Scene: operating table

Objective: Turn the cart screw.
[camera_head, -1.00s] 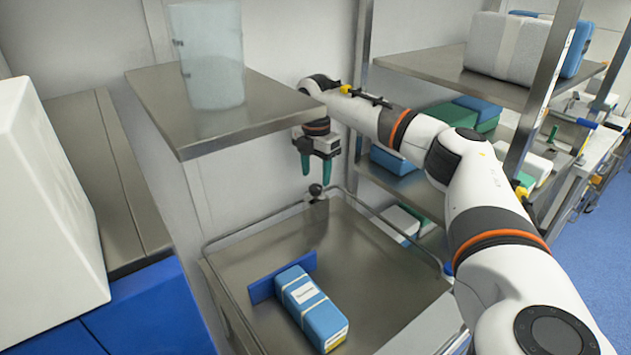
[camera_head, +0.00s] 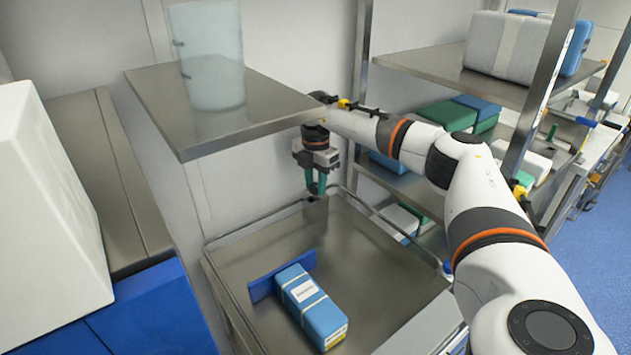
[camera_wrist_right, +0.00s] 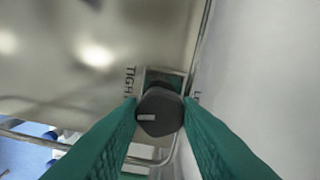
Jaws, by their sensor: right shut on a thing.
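The cart screw (camera_wrist_right: 160,111) is a dark knob with a light mark on its face, in the middle of the right wrist view. It sits on a small plate at the cart's rail, with partly covered lettering beside it that starts "TIGH". My right gripper (camera_head: 317,188) reaches down to the back edge of the cart (camera_head: 330,240). Its green fingers (camera_wrist_right: 160,115) are shut on the knob, one on each side. In the head view the fingers hide the knob. My left gripper is not in view.
A blue wrapped box (camera_head: 312,308) lies on the cart top against a blue panel (camera_head: 268,285). A steel shelf (camera_head: 215,125) with a clear container (camera_head: 208,55) overhangs to the left of my right gripper. A shelving rack (camera_head: 450,75) stands behind my right arm.

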